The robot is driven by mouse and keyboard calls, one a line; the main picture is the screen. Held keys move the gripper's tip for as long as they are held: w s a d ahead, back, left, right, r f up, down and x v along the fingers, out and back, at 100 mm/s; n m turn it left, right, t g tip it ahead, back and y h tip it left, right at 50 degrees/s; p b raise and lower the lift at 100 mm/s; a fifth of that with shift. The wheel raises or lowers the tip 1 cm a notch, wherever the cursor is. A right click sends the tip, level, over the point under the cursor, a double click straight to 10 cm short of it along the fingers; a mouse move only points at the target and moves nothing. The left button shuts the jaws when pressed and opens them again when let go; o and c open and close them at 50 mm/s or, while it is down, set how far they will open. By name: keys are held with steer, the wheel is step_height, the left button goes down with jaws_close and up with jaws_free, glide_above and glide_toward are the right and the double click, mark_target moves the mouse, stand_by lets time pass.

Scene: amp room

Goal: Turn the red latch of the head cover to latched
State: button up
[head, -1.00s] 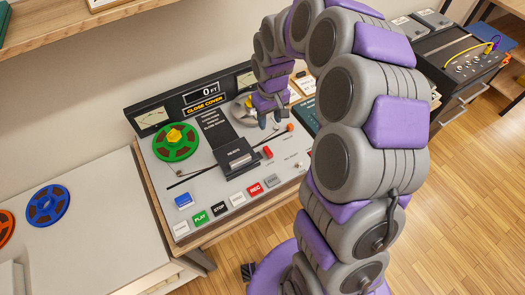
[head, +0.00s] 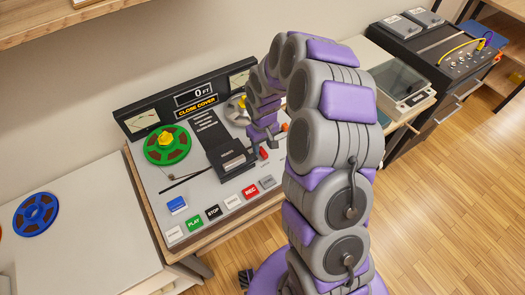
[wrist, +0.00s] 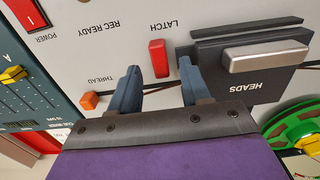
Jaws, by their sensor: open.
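The red latch (wrist: 158,58) is a small upright bar under the word LATCH in the wrist view. It lies just ahead of and between my two open fingertips (wrist: 160,72), with no contact that I can make out. The dark head cover (wrist: 225,75), marked HEADS with a silver bar, sits right beside it. In the head view the head cover (head: 228,157) is on the tape deck, and my gripper (head: 263,147) is low over the deck just right of it. The latch (head: 264,154) shows there partly behind my gripper.
An orange THREAD knob (wrist: 89,99) is left of my fingers in the wrist view. A green reel (head: 167,146) and a row of buttons (head: 213,212) share the deck. The display (head: 195,106) reads CLOSE COVER. A grey-lidded box (head: 402,88) stands to the right.

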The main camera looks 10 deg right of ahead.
mark_target(263, 151)
steer(key=shift+f, duration=1.6)
jaws_close()
